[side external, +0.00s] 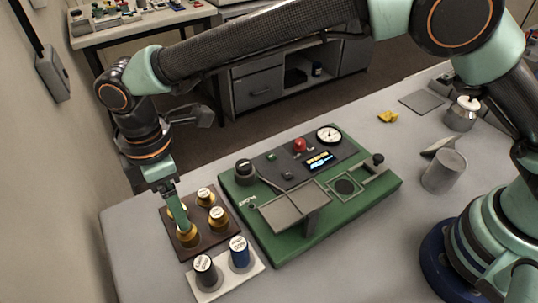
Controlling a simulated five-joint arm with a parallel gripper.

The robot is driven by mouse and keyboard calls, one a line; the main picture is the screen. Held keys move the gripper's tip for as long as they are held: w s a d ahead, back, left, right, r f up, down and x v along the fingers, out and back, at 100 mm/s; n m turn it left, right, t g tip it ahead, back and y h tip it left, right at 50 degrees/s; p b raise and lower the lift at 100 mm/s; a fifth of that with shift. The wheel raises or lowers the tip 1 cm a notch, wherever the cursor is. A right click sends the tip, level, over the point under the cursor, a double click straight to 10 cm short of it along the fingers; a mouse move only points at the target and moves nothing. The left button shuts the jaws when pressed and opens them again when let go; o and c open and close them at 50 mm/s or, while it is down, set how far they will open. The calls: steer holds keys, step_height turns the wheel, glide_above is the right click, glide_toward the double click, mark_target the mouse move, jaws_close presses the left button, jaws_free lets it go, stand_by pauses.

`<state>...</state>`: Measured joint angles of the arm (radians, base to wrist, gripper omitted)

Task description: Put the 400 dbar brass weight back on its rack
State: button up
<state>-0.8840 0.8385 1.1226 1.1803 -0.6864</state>
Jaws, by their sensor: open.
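The brown rack (208,242) lies at the left of the bench and holds several brass weights with pale labelled tops. One brass weight (187,237) stands at the rack's front left, directly below my gripper (182,222). Two others, a back one (204,196) and a right one (217,217), stand clear of my gripper. Another is partly hidden behind my fingers. My gripper points down and is open, with its fingertips at the top of the front-left weight. I cannot tell whether they touch it. The labels are too small to read, so I cannot tell which is 400 dbar.
The green instrument base (300,236) with gauge (329,134) stands close on the right. A grey cylinder (444,172) stands farther right.

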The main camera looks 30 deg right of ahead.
steer(key=w+d+r+m+t+y, duration=0.15)
steer(key=d+r+m, duration=0.25)
steer(key=d+r, duration=0.55)
steer(key=w+d+r+m+t, duration=0.1)
steer(key=w+d+r+m, duration=0.35)
steer(key=d, duration=0.85)
steer(key=s+d+m+t, duration=0.1)
steer(key=s+d+m, duration=0.3)
steer(key=d, duration=0.5)
steer(key=s+d+m+t+h, duration=0.1)
steer(key=s+d+m, duration=0.4)
steer(key=d, duration=0.5)
steer(key=shift+s+t, duration=0.55)
steer(key=shift+s, duration=0.7)
steer(key=shift+m+h, duration=0.25)
